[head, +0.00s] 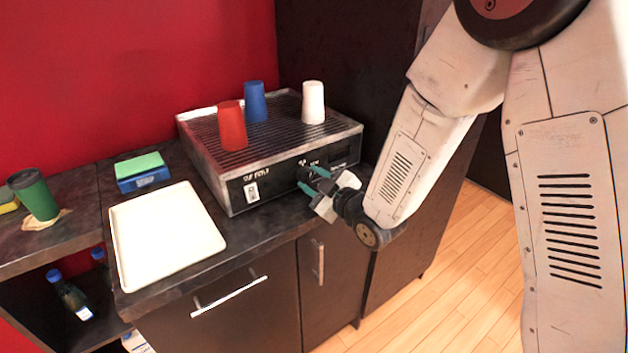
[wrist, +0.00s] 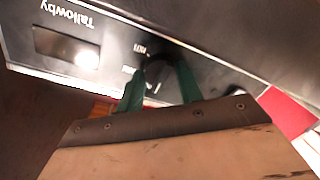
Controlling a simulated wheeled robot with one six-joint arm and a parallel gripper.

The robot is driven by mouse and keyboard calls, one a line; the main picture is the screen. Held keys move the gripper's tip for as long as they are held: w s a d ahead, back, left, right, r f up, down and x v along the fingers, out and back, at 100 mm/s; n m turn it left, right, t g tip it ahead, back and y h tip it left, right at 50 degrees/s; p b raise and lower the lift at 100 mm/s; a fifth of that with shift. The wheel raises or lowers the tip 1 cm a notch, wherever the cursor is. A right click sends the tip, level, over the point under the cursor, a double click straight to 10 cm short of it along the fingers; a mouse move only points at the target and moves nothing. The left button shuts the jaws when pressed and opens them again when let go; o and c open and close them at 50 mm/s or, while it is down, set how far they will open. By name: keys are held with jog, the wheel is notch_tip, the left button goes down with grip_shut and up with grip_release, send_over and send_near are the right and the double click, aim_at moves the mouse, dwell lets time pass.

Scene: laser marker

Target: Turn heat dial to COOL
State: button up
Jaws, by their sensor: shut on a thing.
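The heat dial (head: 304,174) is a dark round knob on the black front panel of the cup warmer (head: 222,168). My gripper (head: 313,179) is at the front panel with its green fingers around the dial, shut on it. In the wrist view the panel appears upside down, and the green fingertips (wrist: 160,72) straddle the dark dial (wrist: 158,70). Small white lettering shows beside the dial, but the fingers hide part of it. I cannot tell which label the dial points at.
Red (head: 232,126), blue (head: 255,101) and white (head: 313,102) cups stand upside down on the warmer's top. A white switch (head: 252,192) is on the panel's left. A cream tray (head: 165,238), a sponge box (head: 143,180) and a green cup (head: 36,195) are farther left.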

jog(key=shift+n, duration=0.4)
jog(key=o, duration=1)
